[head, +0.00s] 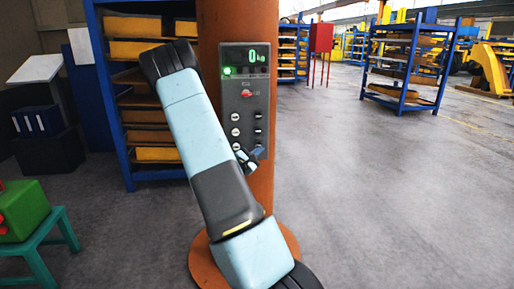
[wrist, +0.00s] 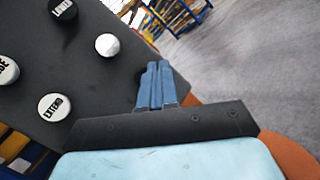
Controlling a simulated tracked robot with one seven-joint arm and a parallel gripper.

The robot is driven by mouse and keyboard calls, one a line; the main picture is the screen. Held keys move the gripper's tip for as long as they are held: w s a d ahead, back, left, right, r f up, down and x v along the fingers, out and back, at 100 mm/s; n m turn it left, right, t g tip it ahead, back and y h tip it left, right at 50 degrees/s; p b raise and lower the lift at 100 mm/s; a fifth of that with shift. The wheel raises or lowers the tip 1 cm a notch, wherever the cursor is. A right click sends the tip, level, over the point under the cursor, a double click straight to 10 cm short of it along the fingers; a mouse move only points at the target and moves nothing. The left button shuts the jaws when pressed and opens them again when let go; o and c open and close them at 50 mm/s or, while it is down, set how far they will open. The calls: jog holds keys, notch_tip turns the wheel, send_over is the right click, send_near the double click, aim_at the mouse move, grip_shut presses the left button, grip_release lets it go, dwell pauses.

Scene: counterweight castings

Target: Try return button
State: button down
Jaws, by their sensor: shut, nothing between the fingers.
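A dark control panel (head: 243,80) is fixed to an orange column and carries two columns of small round buttons. In the wrist view a button marked EXTEND (wrist: 54,107), a white button (wrist: 107,45) with no readable label, a black button (wrist: 63,8) and a partly cut-off white button (wrist: 6,71) show. I cannot read RETURN on any button. My gripper (head: 247,158) is at the panel's lower end; its blue fingers (wrist: 157,68) are shut and empty, to the right of EXTEND. I cannot tell whether the tips touch the panel. My arm hides the panel's lower left side.
The panel's display (head: 245,57) reads 0 kg beside a lit green lamp (head: 228,71); a red control (head: 247,93) sits below. A blue shelf rack (head: 115,100) stands behind. A green stool (head: 50,240) stands at left. The floor (head: 380,190) at right is clear.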

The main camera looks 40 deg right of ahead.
jog(key=shift+w+d, duration=0.4)
jog(key=shift+w, duration=0.15)
